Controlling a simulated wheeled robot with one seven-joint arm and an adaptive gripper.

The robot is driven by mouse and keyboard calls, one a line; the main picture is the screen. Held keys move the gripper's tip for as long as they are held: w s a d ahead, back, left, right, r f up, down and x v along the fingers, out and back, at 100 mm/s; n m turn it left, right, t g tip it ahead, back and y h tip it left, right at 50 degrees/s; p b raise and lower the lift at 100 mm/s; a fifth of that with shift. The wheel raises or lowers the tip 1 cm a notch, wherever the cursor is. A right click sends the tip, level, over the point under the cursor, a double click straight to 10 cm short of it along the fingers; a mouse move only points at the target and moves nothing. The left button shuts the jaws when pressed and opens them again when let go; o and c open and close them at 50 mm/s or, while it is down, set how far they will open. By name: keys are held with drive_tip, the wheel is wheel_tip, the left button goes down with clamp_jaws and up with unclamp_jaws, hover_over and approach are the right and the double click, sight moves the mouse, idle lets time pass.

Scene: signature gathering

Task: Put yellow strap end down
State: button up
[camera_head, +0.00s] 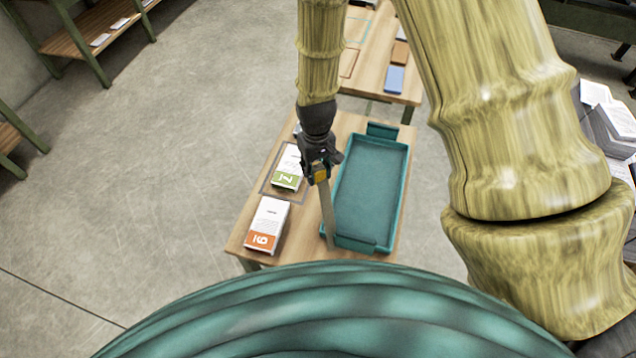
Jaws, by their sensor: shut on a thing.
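My gripper (319,162) is above the near wooden table, by the left side of the teal tray. It is shut on the yellow strap end (320,175). A pale grey-beige strap (327,212) runs from the yellow end toward the tray's near left corner. I cannot tell whether the strap's lower part touches the table or the tray wall. The fingertips are small and partly hidden by the gripper body.
The teal tray (347,237) looks empty. Left of it are a green-labelled stack (287,170) inside a grey outline and an orange-labelled stack (267,225). The wooden table (303,240) has bare room between them. Another table (377,65) with flat blocks stands behind; paper piles (612,125) are at right.

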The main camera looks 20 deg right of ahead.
drive_tip(key=s+a+f+n+b, duration=0.2)
drive_tip(key=n, duration=0.1)
drive_tip(key=s+a+f+n+b, duration=0.2)
drive_tip(key=s+f+n+b, duration=0.1)
drive_tip(key=s+a+f+n+b, duration=0.2)
drive_tip(key=n, duration=0.1)
drive_tip(key=shift+s+a+f, duration=0.15)
drive_tip(key=shift+a+f, duration=0.05)
drive_tip(key=shift+f, duration=0.15)
drive_tip(key=w+d+p, duration=0.1)
drive_tip(key=w+d, duration=0.1)
drive_tip(key=w, duration=0.2)
drive_tip(key=w+d+f+p, duration=0.1)
drive_tip(key=w+d, duration=0.1)
drive_tip(key=w, duration=0.3)
drive_tip(key=w+d+p, duration=0.2)
drive_tip(key=w, duration=0.3)
drive_tip(key=shift+w+d+f, duration=0.1)
drive_tip(key=shift+d+f, duration=0.1)
drive_tip(key=shift+d, duration=0.05)
drive_tip(key=shift+f+p, duration=0.8)
drive_tip(key=shift+f, duration=1)
drive_tip(key=shift+f, duration=0.15)
drive_tip(key=o, duration=1.1)
drive_tip(key=shift+c, duration=0.2)
